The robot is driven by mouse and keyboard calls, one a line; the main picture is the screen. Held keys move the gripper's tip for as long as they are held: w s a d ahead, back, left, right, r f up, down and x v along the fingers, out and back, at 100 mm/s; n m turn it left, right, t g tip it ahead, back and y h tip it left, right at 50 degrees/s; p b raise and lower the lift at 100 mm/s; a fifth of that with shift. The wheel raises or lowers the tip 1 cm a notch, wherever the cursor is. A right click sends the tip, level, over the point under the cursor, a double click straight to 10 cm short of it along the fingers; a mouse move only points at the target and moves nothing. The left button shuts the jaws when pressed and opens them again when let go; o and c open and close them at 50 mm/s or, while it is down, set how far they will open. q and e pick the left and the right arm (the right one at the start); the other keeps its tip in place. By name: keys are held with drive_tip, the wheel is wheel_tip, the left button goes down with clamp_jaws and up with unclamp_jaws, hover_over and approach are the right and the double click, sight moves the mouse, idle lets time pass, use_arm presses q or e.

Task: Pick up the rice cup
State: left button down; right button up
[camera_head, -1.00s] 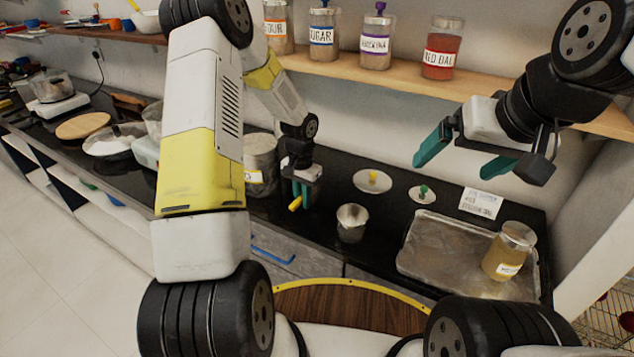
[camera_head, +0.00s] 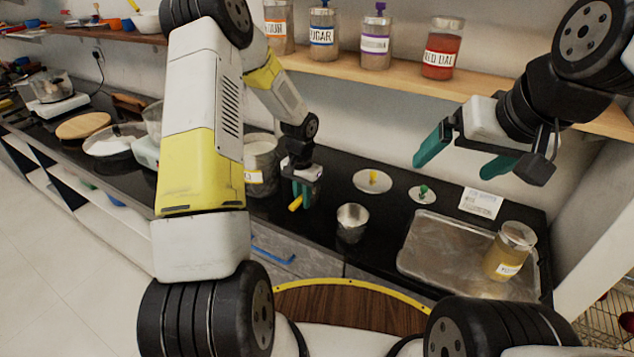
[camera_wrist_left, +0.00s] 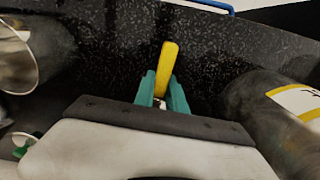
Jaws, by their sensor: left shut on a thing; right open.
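My left gripper (camera_head: 303,190) is shut on a small yellow piece (camera_head: 296,203), low over the dark counter and in front of a large metal canister (camera_head: 262,165). In the left wrist view, the yellow piece (camera_wrist_left: 168,62) sticks out from between the teal fingertips (camera_wrist_left: 162,90). It looks like a handle; whether it belongs to a rice cup cannot be told. An open metal cup (camera_head: 351,224) stands on the counter to the right of the gripper, apart from it. My right gripper (camera_head: 466,157) is open and empty, high above the counter.
Lids with a yellow knob (camera_head: 372,181) and a green knob (camera_head: 422,194) lie behind the cup. A metal tray (camera_head: 430,240) holds a yellow-filled jar (camera_head: 508,255) at right. A wooden shelf (camera_head: 400,76) with labelled jars runs above the counter.

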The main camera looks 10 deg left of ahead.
use_arm(q)
drive_tip(key=shift+r, duration=0.1)
drive_tip(key=shift+r, duration=0.55)
wheel_tip(320, 180, up, 2)
drive_tip(key=shift+r, duration=0.1)
drive_tip(key=s+d, duration=0.2)
drive_tip(key=s, duration=0.5)
drive_tip(key=s+d+r, duration=0.1)
drive_tip(key=s+d, duration=0.1)
drive_tip(key=s, duration=0.6)
drive_tip(key=shift+s+r, duration=0.25)
